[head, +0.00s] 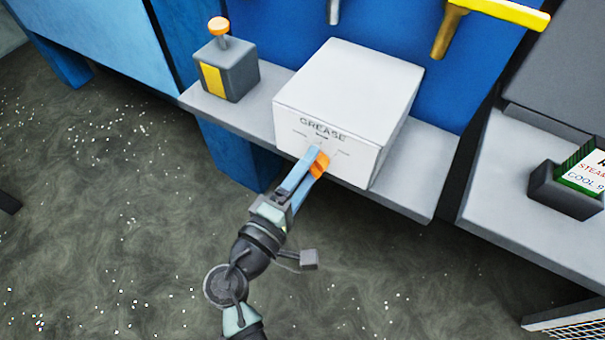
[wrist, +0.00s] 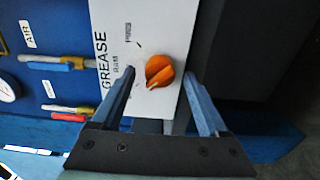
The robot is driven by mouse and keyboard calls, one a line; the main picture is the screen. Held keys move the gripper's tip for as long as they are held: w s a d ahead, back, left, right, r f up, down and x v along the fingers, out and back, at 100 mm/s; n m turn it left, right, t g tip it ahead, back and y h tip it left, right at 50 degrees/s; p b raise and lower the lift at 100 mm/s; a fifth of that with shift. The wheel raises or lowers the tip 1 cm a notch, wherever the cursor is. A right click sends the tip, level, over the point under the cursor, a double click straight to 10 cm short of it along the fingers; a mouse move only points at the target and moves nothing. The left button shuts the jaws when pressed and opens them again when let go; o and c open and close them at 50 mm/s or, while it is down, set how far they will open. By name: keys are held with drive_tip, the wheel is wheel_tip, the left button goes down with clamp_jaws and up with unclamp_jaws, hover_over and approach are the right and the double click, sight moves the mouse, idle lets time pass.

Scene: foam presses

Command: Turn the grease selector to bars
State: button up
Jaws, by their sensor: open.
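The grease box is a white box (head: 345,95) on a grey shelf, with "GREASE" printed on its front face. Its orange selector knob (head: 320,164) is low on that face. In the wrist view the orange knob (wrist: 160,71) shows a pointed end, with small labels and tick marks beside it, too blurred to read surely. My gripper (head: 302,168) is at the front of the box, its blue fingers around the knob's area. In the wrist view my gripper (wrist: 160,85) is open, with the knob between and just beyond the fingertips. Contact cannot be told.
A yellow handle (head: 450,28) projects above right. A side table (head: 540,225) at right holds a card holder. The floor in front is clear.

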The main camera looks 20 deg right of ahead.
drive_tip(key=v, duration=1.3)
